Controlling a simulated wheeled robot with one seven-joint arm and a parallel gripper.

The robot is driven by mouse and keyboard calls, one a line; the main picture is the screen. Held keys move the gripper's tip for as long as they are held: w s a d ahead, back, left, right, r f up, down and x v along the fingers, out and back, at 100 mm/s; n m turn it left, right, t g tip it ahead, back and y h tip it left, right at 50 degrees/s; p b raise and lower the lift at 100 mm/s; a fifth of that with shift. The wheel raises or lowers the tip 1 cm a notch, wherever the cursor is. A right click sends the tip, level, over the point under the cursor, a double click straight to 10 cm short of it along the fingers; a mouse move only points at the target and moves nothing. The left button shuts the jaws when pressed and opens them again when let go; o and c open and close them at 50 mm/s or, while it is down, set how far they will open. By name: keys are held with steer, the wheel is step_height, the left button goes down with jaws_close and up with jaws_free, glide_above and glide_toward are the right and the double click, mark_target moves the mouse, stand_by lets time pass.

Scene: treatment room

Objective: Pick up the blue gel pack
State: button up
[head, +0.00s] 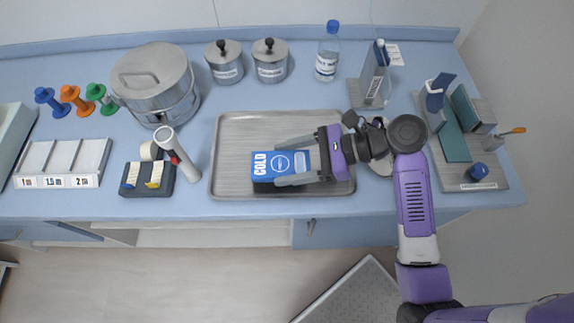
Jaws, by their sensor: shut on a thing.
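The blue gel pack (264,167) is a blue box-like pack with white "COLD" lettering and a pale label. It is at the middle of the metal tray (235,132) in the head view. My gripper (294,167) reaches in from the right and is shut on the pack, with one grey finger along its far side and one along its near side. The pack's right end is partly hidden by my gripper. I cannot tell whether the pack touches the tray or is just above it.
A large steel pot (155,82), two lidded canisters (224,62) and a water bottle (328,52) stand behind. A board with several objects (489,176) is at right. The tray's left part is clear.

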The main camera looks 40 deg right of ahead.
step_height(320, 180, up, 21)
steer(key=p, duration=0.8)
steer(key=shift+r, duration=0.2)
step_height(320, 180, up, 6)
glide_above(287, 163)
step_height(287, 163, down, 6)
stand_by(1.0)
